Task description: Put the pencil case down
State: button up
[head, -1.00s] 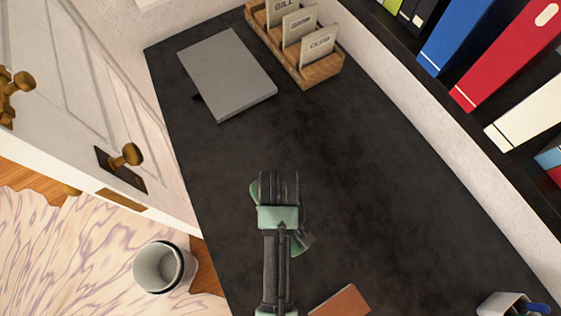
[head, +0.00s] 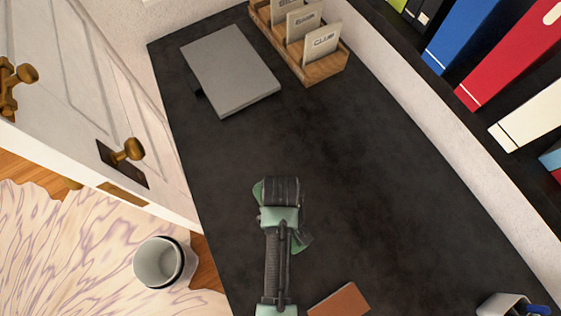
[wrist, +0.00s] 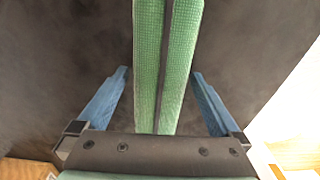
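The green, ribbed pencil case with a dark strip along its middle shows in the wrist view (wrist: 148,60). It lies lengthwise between the two blue fingers of my gripper (wrist: 160,75). The fingers are wide apart, with their tips very close to the case's sides; I cannot tell whether they touch it. In the head view, green ends of the pencil case (head: 304,242) stick out beside my gripper (head: 281,192), which hides most of it. The case is over the dark desk (head: 370,190); whether it rests on the desk is hidden.
A grey closed laptop (head: 230,70) and a wooden card holder (head: 325,67) stand at the back. A brown notebook (head: 340,300) lies near my arm, and a pen cup (head: 500,305) is at lower right. The desk's middle is clear. A bin (head: 160,262) stands on the floor.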

jog(key=shift+r, duration=0.15)
notch_tip(320, 180, up, 12)
jog(key=w+r+m+t, duration=0.2)
jog(key=w+r+t, duration=0.5)
jog(key=w+r, duration=0.6)
jog(key=w+r+m+t, duration=0.1)
jog(key=w+r+t, duration=0.65)
jog(key=r, duration=0.85)
notch_tip(320, 180, up, 17)
jog(key=m+t, duration=0.2)
jog(key=t, duration=0.3)
jog(key=s+r+m+t, duration=0.1)
jog(key=s+r+t, duration=0.3)
jog(key=r, duration=0.6)
jog(key=s+d+r+m+t, duration=0.1)
jog(key=s+r+t, duration=0.3)
jog(key=r, duration=0.6)
jog(key=s, duration=0.2)
jog(key=shift+s+d+p, duration=0.25)
jog(key=shift+s+p, duration=0.05)
jog(key=shift+r, duration=0.1)
